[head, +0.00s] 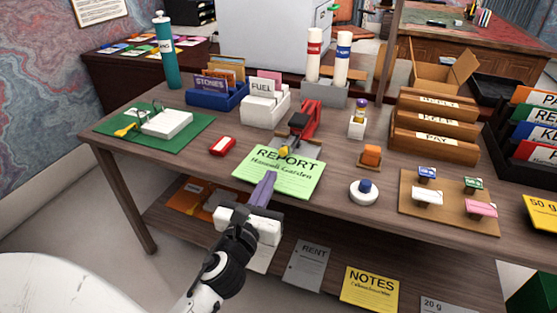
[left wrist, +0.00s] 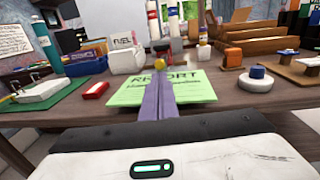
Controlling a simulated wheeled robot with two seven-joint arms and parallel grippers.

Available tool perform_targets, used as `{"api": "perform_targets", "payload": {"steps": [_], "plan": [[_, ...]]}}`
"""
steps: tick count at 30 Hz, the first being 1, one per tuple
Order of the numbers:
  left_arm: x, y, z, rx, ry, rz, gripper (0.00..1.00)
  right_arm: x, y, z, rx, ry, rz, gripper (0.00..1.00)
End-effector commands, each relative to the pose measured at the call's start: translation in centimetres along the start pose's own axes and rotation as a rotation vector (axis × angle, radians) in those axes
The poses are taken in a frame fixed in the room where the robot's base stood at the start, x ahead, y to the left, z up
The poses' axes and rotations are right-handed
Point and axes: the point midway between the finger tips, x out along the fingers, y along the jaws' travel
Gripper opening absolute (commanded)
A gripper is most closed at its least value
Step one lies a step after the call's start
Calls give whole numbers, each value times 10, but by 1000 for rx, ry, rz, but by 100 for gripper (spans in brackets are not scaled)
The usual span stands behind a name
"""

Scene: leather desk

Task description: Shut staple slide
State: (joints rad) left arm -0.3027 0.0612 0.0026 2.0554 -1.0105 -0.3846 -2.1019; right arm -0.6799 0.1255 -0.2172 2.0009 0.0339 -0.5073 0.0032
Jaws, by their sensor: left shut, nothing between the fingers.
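The red stapler (head: 308,116) stands near the middle of the desk, on a grey base. A yellow knob (head: 283,152) sits in front of it, towards me, at the far edge of the green REPORT sheet (head: 279,173). It looks like the end of the staple slide, but the slide itself is too small to make out clearly. My left gripper (head: 269,175) is shut and empty, its purple fingers over the sheet's near edge, short of the knob. In the left wrist view the fingertips (left wrist: 161,84) point at the yellow knob (left wrist: 160,65). My right gripper is not in view.
A red block (head: 222,146) lies left of the sheet. A white round dish (head: 363,192) and an orange block (head: 371,156) are to the right. Card boxes (head: 265,108) and a grey holder (head: 325,94) stand behind. Stamps lie on a brown board (head: 448,211).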

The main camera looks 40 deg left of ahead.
Motion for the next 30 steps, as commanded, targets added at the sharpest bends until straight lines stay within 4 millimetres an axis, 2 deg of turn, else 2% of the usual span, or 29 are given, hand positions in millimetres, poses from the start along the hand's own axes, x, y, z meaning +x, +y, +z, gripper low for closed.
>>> {"api": "perform_targets", "payload": {"steps": [1,6,12,17,26,30], "plan": [[13,0,2,2,-4,0,0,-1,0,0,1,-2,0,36],[46,0,1,-1,-2,1,0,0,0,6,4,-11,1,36],[71,0,0,-2,0,0,0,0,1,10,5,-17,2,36],[78,0,-1,-1,1,-1,0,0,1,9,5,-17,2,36],[79,0,-1,-1,2,-1,0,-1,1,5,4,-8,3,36],[89,16,-1,3,2,23,0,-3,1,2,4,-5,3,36]]}}
